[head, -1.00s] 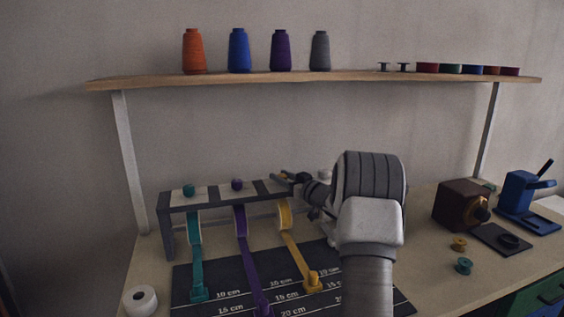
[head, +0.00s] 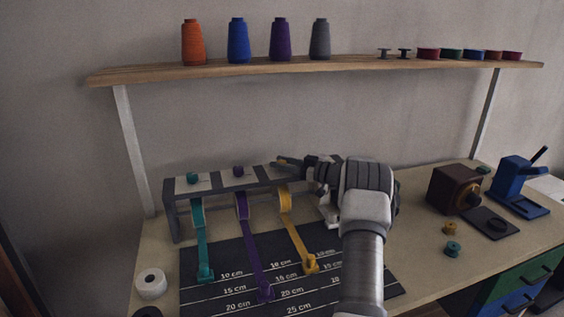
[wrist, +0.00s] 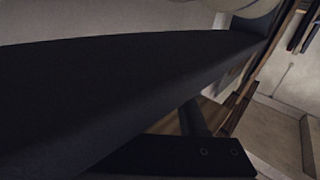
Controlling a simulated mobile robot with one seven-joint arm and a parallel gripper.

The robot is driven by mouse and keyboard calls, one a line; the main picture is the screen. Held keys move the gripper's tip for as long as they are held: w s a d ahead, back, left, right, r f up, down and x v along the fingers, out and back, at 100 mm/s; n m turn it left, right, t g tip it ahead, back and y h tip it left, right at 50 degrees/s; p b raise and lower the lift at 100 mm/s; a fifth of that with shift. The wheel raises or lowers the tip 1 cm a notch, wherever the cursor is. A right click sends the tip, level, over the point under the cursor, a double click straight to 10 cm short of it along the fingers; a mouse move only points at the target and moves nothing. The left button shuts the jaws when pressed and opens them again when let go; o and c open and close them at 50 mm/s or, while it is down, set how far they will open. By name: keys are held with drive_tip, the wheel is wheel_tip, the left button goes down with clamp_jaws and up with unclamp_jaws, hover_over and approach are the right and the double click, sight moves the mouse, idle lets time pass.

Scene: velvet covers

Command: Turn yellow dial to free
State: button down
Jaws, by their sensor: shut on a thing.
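The dark rack (head: 174,219) stands at the back of the table, with light panels on its top. A teal dial (head: 193,178) and a purple dial (head: 239,171) sit on it. My gripper (head: 285,162) is at the rack's top, above the yellow ribbon roll (head: 285,201), shut on the yellow dial there. The fingers hide most of the dial, so its setting cannot be read. The yellow ribbon (head: 298,239) runs down to a yellow clip (head: 311,264) on the mat. The wrist view is mostly filled by a dark surface; the dial cannot be made out there.
A dark measuring mat (head: 225,252) lies before the rack, with teal and purple ribbons on it. A white roll (head: 151,283) stands at left. A brown box (head: 452,190) and a blue press (head: 518,185) stand at right. A shelf (head: 150,74) with thread cones hangs above.

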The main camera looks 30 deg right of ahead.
idle(0.3)
drive_tip(key=shift+c, duration=2.2)
unclamp_jaws()
drive_tip(key=v, duration=1.7)
drive_tip(key=shift+s+p, duration=0.15)
drive_tip(key=shift+p, duration=0.25)
drive_tip(key=shift+d, duration=0.1)
